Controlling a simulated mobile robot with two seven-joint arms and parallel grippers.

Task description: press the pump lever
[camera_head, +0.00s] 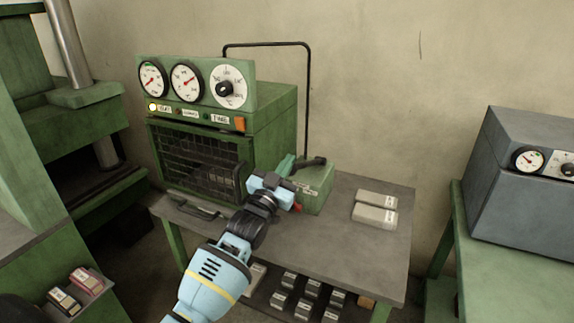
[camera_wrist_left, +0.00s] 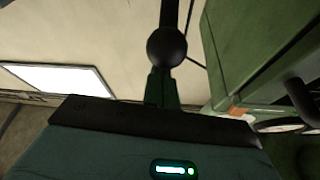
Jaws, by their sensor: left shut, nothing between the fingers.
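The green pump box (camera_head: 316,188) stands on the table at the right of the green oven. Its dark lever (camera_head: 309,162) shows above the box, sticking out roughly sideways. In the left wrist view a black ball knob on a dark rod (camera_wrist_left: 168,46) appears just beyond my fingertips; it looks like the lever's end. My left gripper (camera_head: 288,164) is shut and empty, close beside the lever in the head view; its narrow fingers show in the wrist view (camera_wrist_left: 161,88). I cannot tell whether they touch the lever. My right gripper is not in view.
The green oven (camera_head: 270,122) with gauges stands close behind my left arm. A thin black pipe (camera_head: 307,90) rises behind the pump. Pale blocks (camera_head: 374,214) lie on the table (camera_head: 345,250) at right. A grey machine (camera_head: 515,210) stands farther right.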

